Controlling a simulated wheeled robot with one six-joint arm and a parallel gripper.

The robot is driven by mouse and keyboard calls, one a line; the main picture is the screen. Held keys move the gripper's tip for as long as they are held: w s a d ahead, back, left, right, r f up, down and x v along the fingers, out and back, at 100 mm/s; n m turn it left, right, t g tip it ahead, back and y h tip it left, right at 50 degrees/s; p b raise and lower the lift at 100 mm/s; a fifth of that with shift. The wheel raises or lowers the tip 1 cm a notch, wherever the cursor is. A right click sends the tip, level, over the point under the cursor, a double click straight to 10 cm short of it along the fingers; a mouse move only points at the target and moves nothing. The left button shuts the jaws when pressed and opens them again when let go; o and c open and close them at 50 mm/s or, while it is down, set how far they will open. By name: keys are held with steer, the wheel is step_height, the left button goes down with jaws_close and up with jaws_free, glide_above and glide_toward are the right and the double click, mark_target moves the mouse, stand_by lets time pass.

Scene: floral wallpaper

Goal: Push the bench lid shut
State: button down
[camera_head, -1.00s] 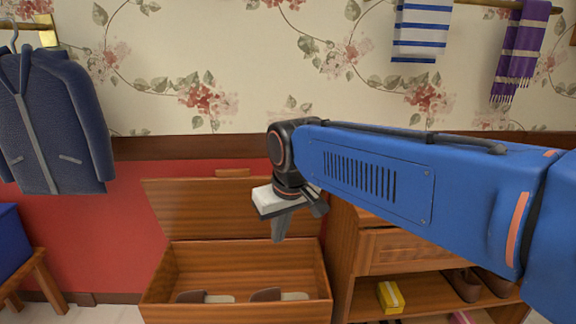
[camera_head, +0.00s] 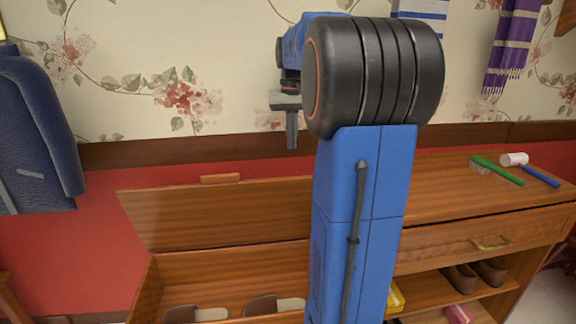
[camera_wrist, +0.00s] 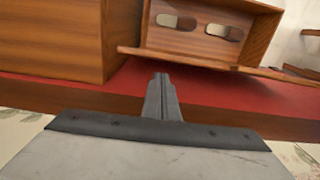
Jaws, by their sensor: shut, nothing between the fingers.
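The wooden bench (camera_head: 145,296) stands against the red wall at the lower left, with slippers inside it. Its lid (camera_head: 215,218) is open, leaning up and back toward the wall, with a small wooden grip (camera_head: 220,178) on its top edge. My gripper (camera_head: 292,140) is shut and empty, pointing down, above and to the right of the lid's top edge in the head view, apart from it. In the wrist view my gripper (camera_wrist: 160,82) points toward the red wall strip, with the open bench (camera_wrist: 262,30) and the lid's edge (camera_wrist: 200,60) beyond it. My arm hides the bench's right end.
To the right is a wooden cabinet (camera_head: 440,233) with a drawer and a shoe shelf; a green brush (camera_head: 500,171) and a white-headed tool (camera_head: 514,159) lie on top. A dark coat (camera_head: 38,140) hangs at left. Scarves (camera_head: 510,50) hang at upper right.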

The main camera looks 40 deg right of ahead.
steer(key=f, duration=0.6)
steer(key=d+f, duration=0.1)
steer(key=f, duration=0.3)
steer(key=shift+w, duration=0.15)
steer(key=shift+a, duration=0.1)
